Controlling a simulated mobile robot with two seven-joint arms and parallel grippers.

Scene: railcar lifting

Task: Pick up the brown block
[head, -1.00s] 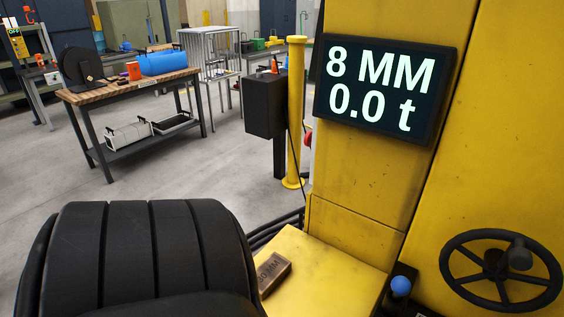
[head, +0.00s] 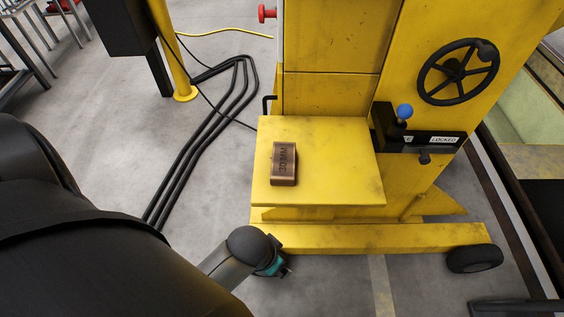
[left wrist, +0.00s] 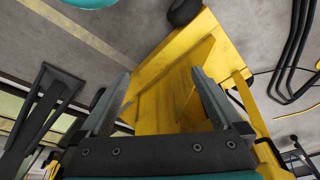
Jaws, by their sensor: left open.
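The brown block (head: 284,163), marked with dark lettering that reads like 30 MM, lies on the flat yellow ledge (head: 340,150) of the machine, near its left side. The whole block shows in the head view; I cannot make it out in the left wrist view. My left arm comes in from the left, and its gripper (left wrist: 161,73) is open and empty in the left wrist view. In the head view only a small part of that gripper shows, below the ledge's front edge and apart from the block. My right gripper is not in view.
A blue-knobbed lever (head: 404,112) and a black handwheel (head: 458,72) sit right of the ledge. Dark cables (head: 205,125) run on the floor to its left, near a yellow post (head: 176,60). A yellow base beam with a black wheel (head: 474,259) lies below the ledge.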

